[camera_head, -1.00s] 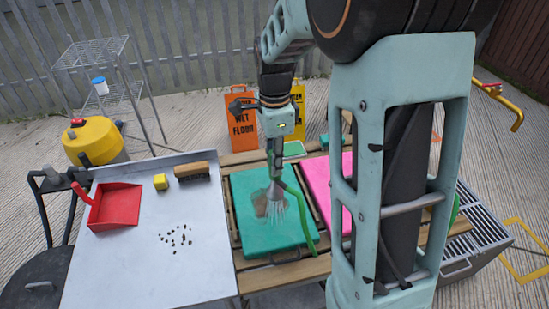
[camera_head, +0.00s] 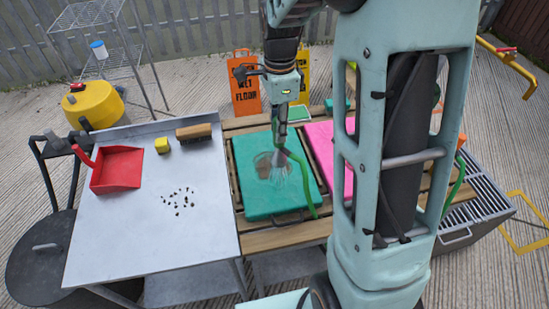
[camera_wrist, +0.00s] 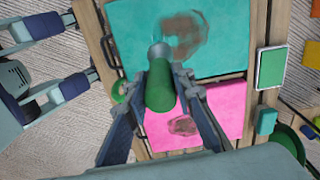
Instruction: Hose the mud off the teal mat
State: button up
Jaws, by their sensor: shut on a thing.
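The teal mat (camera_head: 268,199) lies flat on the slatted wooden table and also shows in the wrist view (camera_wrist: 235,62). A brown mud patch (camera_head: 262,164) marks its middle; the wrist view shows the patch (camera_wrist: 187,35) as smeared and irregular. My gripper (camera_wrist: 160,80) is shut on a green hose nozzle (camera_wrist: 160,92), held above the mat and pointing down. White spray (camera_head: 281,174) fans from the nozzle onto the mat, at the right part of the mud. The green hose (camera_head: 305,180) trails down the mat's right side. The spray partly covers the mud.
A pink mat (camera_head: 327,145) lies right of the teal one, with its own mud patch (camera_wrist: 182,125). A metal table (camera_head: 125,235) at left holds a red dustpan (camera_head: 117,168), a brush (camera_head: 194,132), a yellow block (camera_head: 162,145) and dark crumbs. My arm hides part of the right side.

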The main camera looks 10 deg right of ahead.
jog(key=w+d+p, duration=0.1)
jog(key=w+d, duration=0.2)
jog(key=w, duration=0.2)
jog(key=shift+d+p, duration=0.2)
jog(key=shift+p, duration=0.15)
dwell(0.3)
dwell(0.9)
jog(key=shift+w+a+p, duration=0.25)
jog(key=shift+w+a, duration=0.3)
jog(key=shift+a, duration=0.3)
jog(key=shift+w+a+p, duration=0.2)
jog(key=shift+w+a, duration=0.3)
jog(key=shift+a, duration=0.3)
jog(key=shift+w+a+p, duration=0.25)
jog(key=shift+w+a, duration=0.3)
jog(key=shift+a, duration=0.3)
jog(key=s, duration=0.1)
jog(key=s+a+b, duration=0.1)
jog(key=s, duration=0.1)
jog(key=s+a, duration=0.1)
jog(key=s, duration=0.1)
jog(key=shift+a, duration=0.2)
jog(key=shift+r, duration=0.1)
dwell(0.9)
